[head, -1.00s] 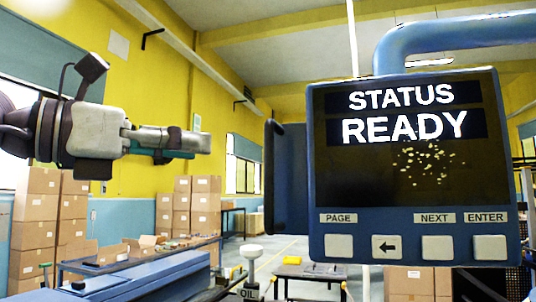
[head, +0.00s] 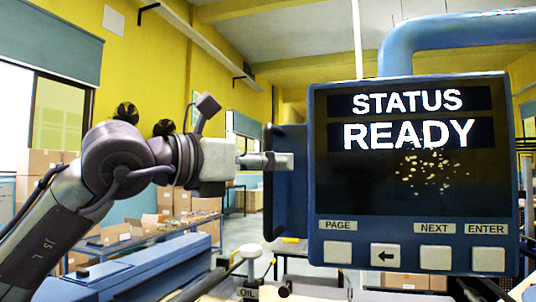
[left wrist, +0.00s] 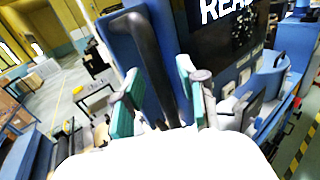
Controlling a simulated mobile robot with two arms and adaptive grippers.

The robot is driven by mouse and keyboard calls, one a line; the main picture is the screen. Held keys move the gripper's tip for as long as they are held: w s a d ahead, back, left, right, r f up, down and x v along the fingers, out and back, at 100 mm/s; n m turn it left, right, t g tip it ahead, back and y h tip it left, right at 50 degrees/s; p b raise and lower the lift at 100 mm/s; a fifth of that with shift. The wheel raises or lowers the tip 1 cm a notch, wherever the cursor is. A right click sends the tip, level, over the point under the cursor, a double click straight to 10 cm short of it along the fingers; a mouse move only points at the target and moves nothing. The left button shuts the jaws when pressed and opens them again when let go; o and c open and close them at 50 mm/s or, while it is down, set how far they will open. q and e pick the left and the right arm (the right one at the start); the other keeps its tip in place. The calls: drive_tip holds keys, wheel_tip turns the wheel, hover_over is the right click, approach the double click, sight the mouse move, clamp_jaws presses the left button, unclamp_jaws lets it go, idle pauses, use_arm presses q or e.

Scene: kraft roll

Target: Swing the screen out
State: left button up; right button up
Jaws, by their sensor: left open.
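The screen (head: 416,170) is a blue-framed panel reading "STATUS READY", with several buttons along its bottom; it hangs from a thick blue tube (head: 460,38). A dark upright handle (head: 270,195) stands at its left side; it also shows in the left wrist view as a dark bar (left wrist: 148,58). My left gripper (head: 285,161) is at the handle, in front of the screen's left side. In the left wrist view my left gripper (left wrist: 158,72) is open, its teal-padded fingers on either side of the bar. I cannot tell whether either finger touches it. My right gripper is not in view.
A blue machine bed (head: 140,272) lies low at the left. An "OIL" can (head: 249,270) stands below the screen's left side. Cardboard boxes (head: 175,200) and a bench are farther back. Open floor shows between them.

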use_arm(q)
drive_tip(key=shift+c, duration=0.3)
clamp_jaws()
